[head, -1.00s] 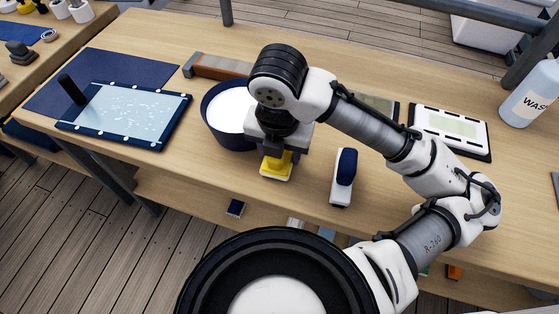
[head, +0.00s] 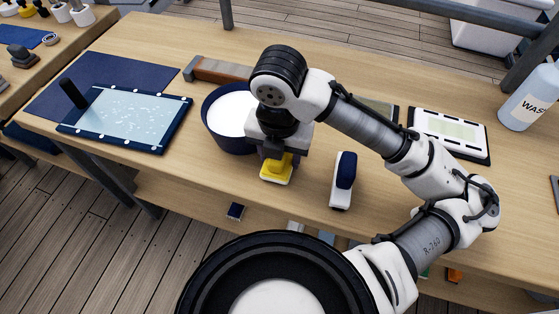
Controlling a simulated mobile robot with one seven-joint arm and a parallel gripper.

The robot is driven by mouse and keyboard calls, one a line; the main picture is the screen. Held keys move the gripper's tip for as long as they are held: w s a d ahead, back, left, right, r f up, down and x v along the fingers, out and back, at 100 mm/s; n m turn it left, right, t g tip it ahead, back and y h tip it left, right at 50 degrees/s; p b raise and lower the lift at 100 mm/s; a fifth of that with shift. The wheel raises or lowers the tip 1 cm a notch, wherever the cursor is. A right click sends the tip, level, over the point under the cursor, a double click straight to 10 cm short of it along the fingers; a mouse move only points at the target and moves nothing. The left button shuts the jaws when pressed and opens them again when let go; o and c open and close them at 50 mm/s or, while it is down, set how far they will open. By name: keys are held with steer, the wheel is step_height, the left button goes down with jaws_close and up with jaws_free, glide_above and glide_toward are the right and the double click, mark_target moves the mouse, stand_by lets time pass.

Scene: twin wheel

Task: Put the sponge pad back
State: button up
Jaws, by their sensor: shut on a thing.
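A yellow pad with a pale base (head: 276,170), which looks like the sponge pad, is at the front part of the wooden bench (head: 320,212). My gripper (head: 279,157) points down over it and is shut on its yellow upper part. The pad sits at or just above the bench top; I cannot tell whether it touches. My wrist and hand hide the area right behind it.
A dark blue bowl with white contents (head: 210,132) stands close on the left. A white block with a blue grip (head: 344,180) stands close on the right. A blue-framed glass panel (head: 130,115), a white-framed panel (head: 450,133) and a bottle (head: 527,98) stand farther off.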

steer(key=shift+f+b, duration=0.3)
steer(key=o, duration=1.1)
steer(key=shift+c, duration=0.2)
step_height(320, 180, up, 14)
steer(key=s+p, duration=0.1)
steer(key=shift+a+p, duration=0.1)
steer(key=shift+p, duration=0.2)
